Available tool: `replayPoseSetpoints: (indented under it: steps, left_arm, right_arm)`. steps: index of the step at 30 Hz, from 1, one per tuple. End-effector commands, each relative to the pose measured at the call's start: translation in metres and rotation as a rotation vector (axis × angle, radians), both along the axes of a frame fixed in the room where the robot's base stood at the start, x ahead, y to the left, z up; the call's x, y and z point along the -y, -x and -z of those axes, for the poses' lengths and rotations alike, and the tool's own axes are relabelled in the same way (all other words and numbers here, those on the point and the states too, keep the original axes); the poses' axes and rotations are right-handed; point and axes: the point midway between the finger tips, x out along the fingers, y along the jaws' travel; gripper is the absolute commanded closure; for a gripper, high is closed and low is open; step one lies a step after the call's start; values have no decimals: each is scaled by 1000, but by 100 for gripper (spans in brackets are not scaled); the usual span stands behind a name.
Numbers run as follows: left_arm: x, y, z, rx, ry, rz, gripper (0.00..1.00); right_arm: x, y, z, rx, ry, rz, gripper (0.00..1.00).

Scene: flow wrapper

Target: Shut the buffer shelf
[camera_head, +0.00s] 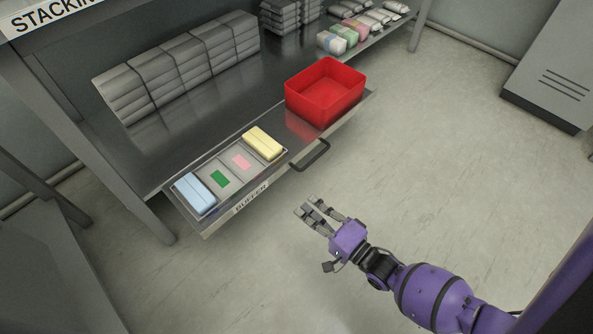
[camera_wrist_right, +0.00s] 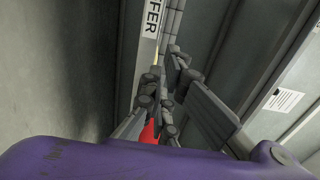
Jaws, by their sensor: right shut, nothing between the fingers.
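The buffer shelf (camera_head: 215,227) is a pulled-out metal drawer below the stacking table, with a "BUFFER" label on its front. Its black bar handle (camera_head: 312,156) sticks out near the middle of the front edge. A tray on it holds a blue pack (camera_head: 195,194) and a yellow pack (camera_head: 263,143), with green and pink marked slots between. A red bin (camera_head: 325,91) stands at its right end. My right gripper (camera_head: 310,209) is shut and empty, in front of the shelf and apart from the handle. In the right wrist view, its fingers (camera_wrist_right: 168,92) show near the label. My left gripper is not in view.
Grey packs (camera_head: 180,66) are stacked on the surface behind the shelf. Coloured packs (camera_head: 337,37) lie farther back right. A grey cabinet (camera_head: 548,65) stands at the upper right. The floor in front of the shelf is clear.

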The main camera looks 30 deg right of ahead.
Motion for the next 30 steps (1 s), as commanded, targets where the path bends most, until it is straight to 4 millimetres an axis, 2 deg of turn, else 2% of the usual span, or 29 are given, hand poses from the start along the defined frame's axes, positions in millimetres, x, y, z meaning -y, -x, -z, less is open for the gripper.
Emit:
replayPoseSetpoints:
  steps: [9,15,21,30]
  left_arm:
    - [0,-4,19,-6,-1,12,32]
    - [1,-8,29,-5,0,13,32]
    - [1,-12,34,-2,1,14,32]
    - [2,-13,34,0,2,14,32]
  right_arm:
    - [-24,-64,2,2,0,0,100]
    - [-36,-97,2,1,0,1,100]
    - [-41,-113,1,0,2,1,100]
    - [-42,-116,0,0,2,1,100]
